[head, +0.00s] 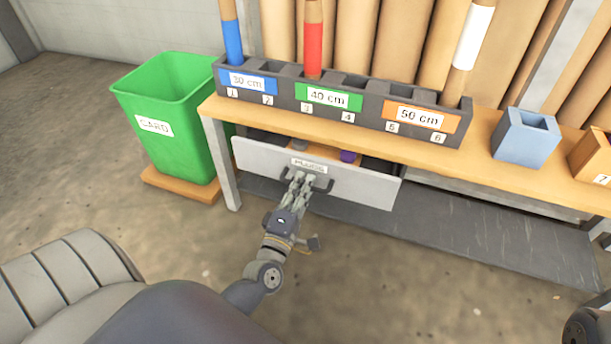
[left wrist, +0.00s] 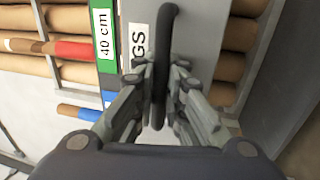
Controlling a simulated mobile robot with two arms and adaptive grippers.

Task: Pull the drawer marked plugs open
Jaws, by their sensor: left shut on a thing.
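The drawer marked plugs (head: 365,186) has a pale grey front and a white label (head: 309,165). It stands partly out from under the wooden bench, and a grey thing and a purple thing (head: 347,156) show inside. My left gripper (head: 304,180) is at the dark bar handle on the drawer front. In the left wrist view the fingers (left wrist: 160,95) are on both sides of the dark handle (left wrist: 163,50) and shut on it. Part of the label shows there beside the handle. My right gripper is not in view; only a dark part of my right arm shows at the lower right corner.
A wooden bench (head: 470,158) carries a dark rack (head: 375,122) with labelled slots and upright tubes, and a blue box (head: 525,138). A green bin (head: 165,115) stands left of the bench. The floor in front of the drawer is clear apart from my arm.

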